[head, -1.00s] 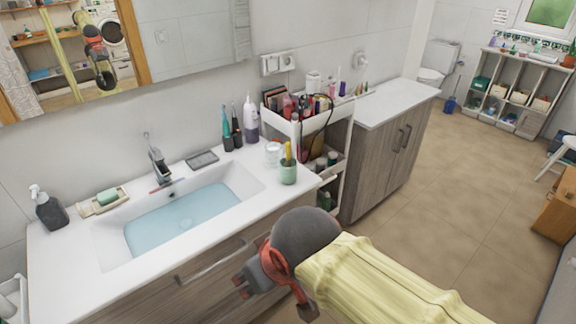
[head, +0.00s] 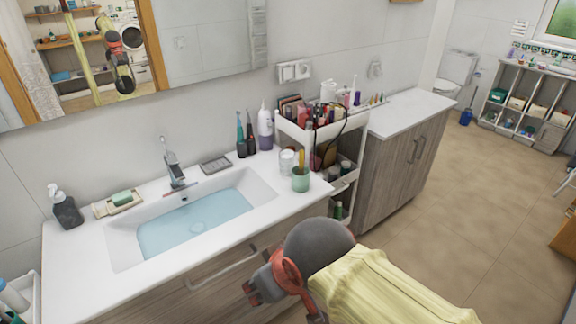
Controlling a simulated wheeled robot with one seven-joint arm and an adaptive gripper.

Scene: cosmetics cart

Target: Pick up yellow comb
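A narrow upright yellow thing (head: 301,161), which looks like the yellow comb, stands in a green cup (head: 300,181). The cup is on the right end of the white sink counter (head: 290,205), in the head view. The lower part of the yellow thing is hidden inside the cup. My gripper (head: 262,288) is at the bottom centre, in front of the cabinet and apart from the cup. My arm partly blocks the view of it, and I cannot tell how far its fingers are spread.
A white cart (head: 349,133) full of cosmetics stands right of the cup. A glass jar (head: 287,160) and several bottles stand behind the cup. The basin (head: 195,220) holds water. A soap dispenser (head: 66,208) is at the left. The floor (head: 480,220) at right is clear.

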